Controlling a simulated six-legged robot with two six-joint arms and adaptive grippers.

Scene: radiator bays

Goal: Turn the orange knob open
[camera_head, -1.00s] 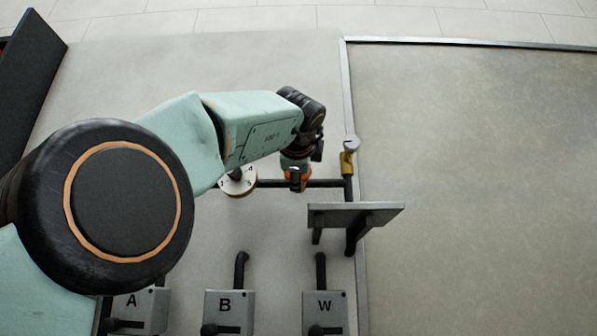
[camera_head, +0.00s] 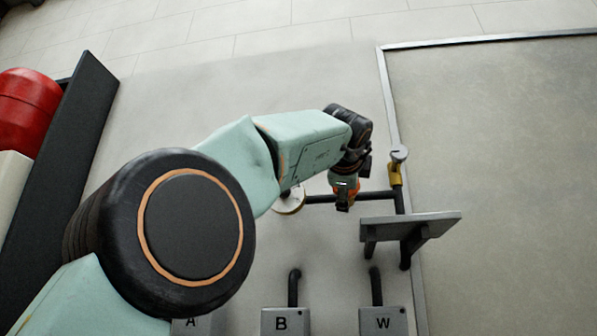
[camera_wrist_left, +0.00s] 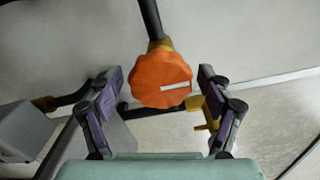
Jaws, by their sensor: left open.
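The orange knob (camera_wrist_left: 160,80) is a scalloped round cap with a white bar lying nearly level, tilted slightly up to the right. My left gripper (camera_wrist_left: 159,72) is open, with one purple-and-black finger on each side of the knob. A gap shows between each finger and the knob, so neither visibly touches it. In the head view my left gripper (camera_head: 343,197) is over the pipe and hides most of the knob; only bits of orange (camera_head: 354,188) show beside it. My right gripper is not in view.
A round white dial (camera_head: 291,203), partly covered by my arm, is left of the knob. A yellow valve (camera_head: 395,175) and a grey shelf (camera_head: 432,226) are to the right. Grey boxes B (camera_head: 284,322) and W (camera_head: 383,322) are below. A red cylinder (camera_head: 28,105) is at upper left.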

